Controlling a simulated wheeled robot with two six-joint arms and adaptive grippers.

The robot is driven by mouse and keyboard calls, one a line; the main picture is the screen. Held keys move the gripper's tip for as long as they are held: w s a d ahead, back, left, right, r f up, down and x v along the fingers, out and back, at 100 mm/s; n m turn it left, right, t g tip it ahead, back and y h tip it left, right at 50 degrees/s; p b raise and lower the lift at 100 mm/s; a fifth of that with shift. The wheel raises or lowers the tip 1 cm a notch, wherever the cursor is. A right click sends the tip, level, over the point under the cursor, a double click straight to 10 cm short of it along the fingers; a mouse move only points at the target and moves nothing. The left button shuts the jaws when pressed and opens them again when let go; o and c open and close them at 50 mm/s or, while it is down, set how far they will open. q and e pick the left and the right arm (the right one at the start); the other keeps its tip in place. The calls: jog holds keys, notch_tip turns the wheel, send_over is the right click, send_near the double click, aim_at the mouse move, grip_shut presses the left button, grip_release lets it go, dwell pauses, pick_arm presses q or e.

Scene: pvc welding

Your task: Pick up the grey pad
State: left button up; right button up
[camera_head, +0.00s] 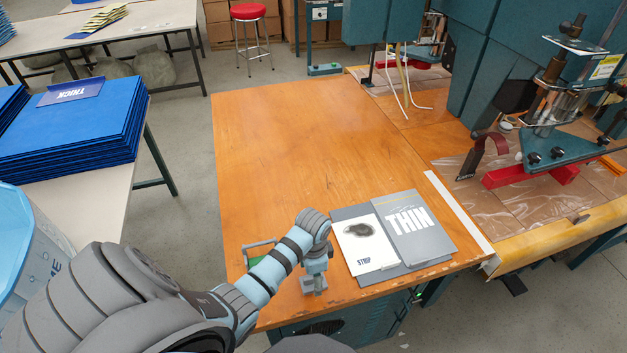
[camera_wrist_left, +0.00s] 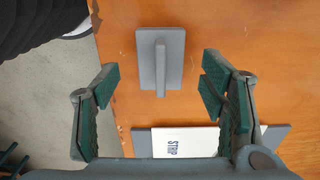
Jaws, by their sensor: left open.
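The grey pad (camera_wrist_left: 174,60) is a flat rectangular plate with an upright grip bar along its middle. It lies on the orange wooden table, and in the head view the pad (camera_head: 308,286) is small, near the table's front edge. My left gripper (camera_head: 317,264) is just above it, pointing down, and partly hides it. In the left wrist view my left gripper (camera_wrist_left: 160,88) is open and empty. The pad shows between and beyond its two fingers, apart from them. My right gripper is not in view.
A white STRIP card (camera_head: 364,247) and a grey THIN folder (camera_head: 415,225) lie on a grey sheet to the right of the pad. A green item with a metal bar (camera_head: 259,251) lies to the left, partly behind my arm. The table behind is clear.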

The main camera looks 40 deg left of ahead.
pick_arm(q)
jog(key=f, duration=0.3)
jog(key=shift+w+b, duration=0.2)
jog(key=shift+b, duration=0.1)
jog(key=shift+s+r, duration=0.1)
jog(key=shift+s, duration=0.05)
jog(key=shift+c, duration=1.2)
jog(key=c, duration=0.8)
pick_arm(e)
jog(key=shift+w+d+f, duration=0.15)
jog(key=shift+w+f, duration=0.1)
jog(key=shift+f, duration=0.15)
pick_arm(q)
jog(key=shift+r, duration=0.15)
notch_tip(320, 180, up, 9)
jog(key=p, duration=0.2)
jog(key=shift+p, duration=0.35)
jog(key=shift+r, duration=0.45)
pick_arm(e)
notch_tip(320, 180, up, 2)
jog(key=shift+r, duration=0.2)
